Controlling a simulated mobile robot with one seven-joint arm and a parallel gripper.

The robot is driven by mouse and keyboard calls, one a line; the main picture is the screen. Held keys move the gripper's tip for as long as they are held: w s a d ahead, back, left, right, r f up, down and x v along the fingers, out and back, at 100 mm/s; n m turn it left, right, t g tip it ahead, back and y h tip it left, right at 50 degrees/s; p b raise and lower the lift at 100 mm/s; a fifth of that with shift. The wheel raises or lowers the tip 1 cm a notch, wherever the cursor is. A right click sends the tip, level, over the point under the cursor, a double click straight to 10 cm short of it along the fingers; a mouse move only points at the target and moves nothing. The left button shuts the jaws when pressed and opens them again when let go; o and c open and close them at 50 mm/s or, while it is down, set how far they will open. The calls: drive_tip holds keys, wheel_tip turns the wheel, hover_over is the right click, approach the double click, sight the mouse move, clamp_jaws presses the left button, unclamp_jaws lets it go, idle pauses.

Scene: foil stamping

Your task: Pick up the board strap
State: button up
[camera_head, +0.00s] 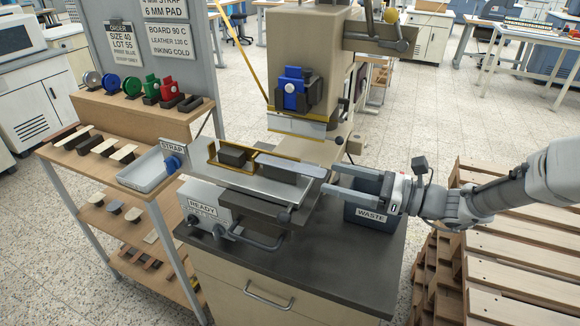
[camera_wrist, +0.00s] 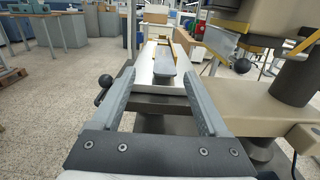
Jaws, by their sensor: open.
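A long, flat grey strap (camera_head: 290,164), which appears to be the board strap, lies on the pale press bed (camera_head: 228,178), its right end towards my gripper. It also shows in the wrist view (camera_wrist: 165,63), lined up between my fingers. My gripper (camera_head: 331,179) is open and empty, its fingers pointing left at the strap's near end. In the wrist view my gripper (camera_wrist: 160,76) has one finger on each side of that end. I cannot tell whether the tips overlap it or stop short.
A brass frame with a dark block (camera_head: 233,156) sits left of the strap. The press head (camera_head: 296,122) stands behind and above. A waste bin (camera_head: 368,217) is below my gripper. A strap tray (camera_head: 147,172) stands at left, beside a shelf (camera_head: 112,164) with several pieces.

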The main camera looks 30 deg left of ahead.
sight(316, 172)
drive_tip(key=a, duration=0.5)
drive_tip(key=shift+a+f+b, duration=0.25)
drive_tip(key=shift+a+b, duration=0.05)
drive_tip(key=shift+b, duration=0.05)
drive_tip(key=shift+c, duration=0.3)
clamp_jaws()
